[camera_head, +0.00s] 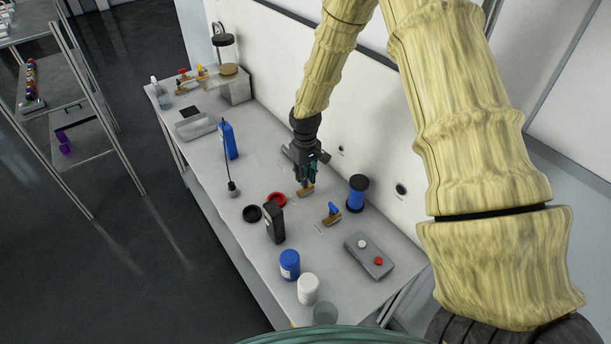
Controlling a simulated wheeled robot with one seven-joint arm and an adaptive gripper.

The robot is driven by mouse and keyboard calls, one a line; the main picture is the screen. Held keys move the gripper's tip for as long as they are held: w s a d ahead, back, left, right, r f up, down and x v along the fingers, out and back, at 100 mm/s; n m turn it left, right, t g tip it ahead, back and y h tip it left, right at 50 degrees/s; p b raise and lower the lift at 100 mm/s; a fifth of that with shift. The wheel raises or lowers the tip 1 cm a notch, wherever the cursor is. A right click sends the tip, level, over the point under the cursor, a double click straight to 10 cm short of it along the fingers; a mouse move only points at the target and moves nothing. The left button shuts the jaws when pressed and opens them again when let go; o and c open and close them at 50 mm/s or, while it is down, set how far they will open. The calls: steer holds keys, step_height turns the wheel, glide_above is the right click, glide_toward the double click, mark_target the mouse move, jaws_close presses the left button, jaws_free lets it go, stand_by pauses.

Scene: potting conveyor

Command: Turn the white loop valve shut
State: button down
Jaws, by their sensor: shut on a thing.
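My gripper (308,179) points down over the bench, close to the back panel. It is shut on the top of a small brass-coloured valve (306,191), which I take to be the white loop valve. My fingers hide its handle, so I cannot see the handle's white colour or which way it is turned. Only part of the brass body shows below the fingers.
A blue-handled valve (332,213) and a blue cylinder with black caps (357,193) stand to the right. A red ring (276,200) and a black box (274,223) are left. A grey button box (369,255) is in front. Bare bench (205,165) lies farther left.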

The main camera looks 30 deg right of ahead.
steer(key=c, duration=1.3)
jaws_free()
steer(key=shift+r, duration=0.15)
step_height(320, 180, up, 12)
steer(key=shift+f, duration=0.1)
